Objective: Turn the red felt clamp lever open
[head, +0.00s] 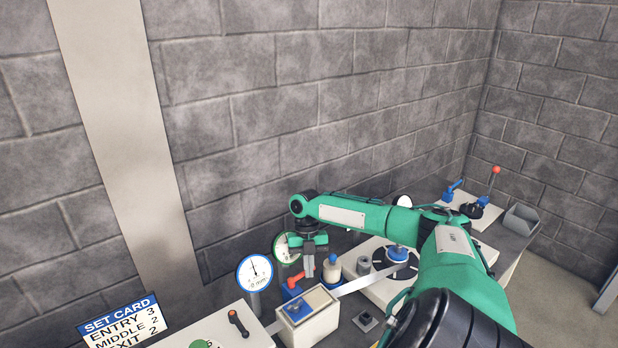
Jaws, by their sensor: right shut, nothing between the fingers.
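A red lever (296,280) shows on the bench, just left of and below my right gripper (311,268). It looks like the clamp lever, but its felt is not clear at this size. My left gripper is not in view.
A blue-rimmed dial gauge (255,272) stands left of the gripper, and a green-rimmed dial (287,247) is behind it. A white bottle-like part (332,269) is close on the right. A set card (124,323) stands at lower left. A grey block wall is behind.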

